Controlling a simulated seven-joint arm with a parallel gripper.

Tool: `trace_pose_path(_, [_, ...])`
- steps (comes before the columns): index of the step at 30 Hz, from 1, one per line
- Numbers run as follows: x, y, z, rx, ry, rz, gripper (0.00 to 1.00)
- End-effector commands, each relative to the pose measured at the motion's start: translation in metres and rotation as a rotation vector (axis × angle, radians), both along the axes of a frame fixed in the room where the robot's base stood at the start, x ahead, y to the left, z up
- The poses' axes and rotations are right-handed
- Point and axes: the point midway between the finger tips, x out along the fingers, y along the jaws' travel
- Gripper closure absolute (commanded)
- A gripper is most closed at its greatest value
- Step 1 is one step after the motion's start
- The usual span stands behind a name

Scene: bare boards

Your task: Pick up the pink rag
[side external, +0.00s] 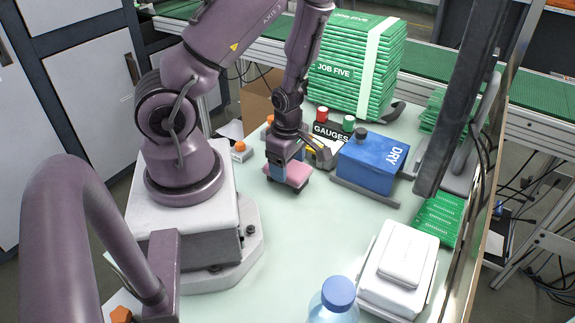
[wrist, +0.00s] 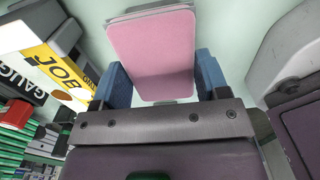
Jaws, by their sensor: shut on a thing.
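The pink rag (side external: 293,175) is a flat, folded-looking pad with rounded corners, at the middle of the pale green table (side external: 300,225) in the side view. My gripper (side external: 280,167) is over it, pointing down, with its blue fingers at the rag. In the wrist view the rag (wrist: 150,45) fills the space between the two blue fingers (wrist: 160,78), and the gripper is shut on it.
A blue box marked DRY (side external: 369,162) stands close to the right. The GAUGES holder (side external: 330,133) is just behind. A tall green stack (side external: 352,75) stands at the back. A white case (side external: 399,270) and a blue-capped bottle (side external: 336,296) are in front. The table's front middle is clear.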

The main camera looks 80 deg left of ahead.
Motion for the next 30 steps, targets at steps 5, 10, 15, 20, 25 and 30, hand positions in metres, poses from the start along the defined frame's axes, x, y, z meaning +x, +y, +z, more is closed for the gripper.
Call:
trace_pose_path(5, [0.001,0.0,0.009,-0.001,-0.002,-0.003,0.55])
trace_pose_path(10, [0.001,0.0,0.025,0.001,-0.004,-0.003,0.55])
trace_pose_path(15, [0.001,-0.001,0.049,0.002,-0.005,-0.006,0.55])
trace_pose_path(20, [0.001,-0.001,0.073,0.001,-0.004,-0.007,0.55])
trace_pose_path(25, [0.001,-0.001,0.09,0.001,-0.004,-0.005,0.55])
trace_pose_path(30, [0.0,0.0,0.097,0.0,0.0,-0.002,0.55])
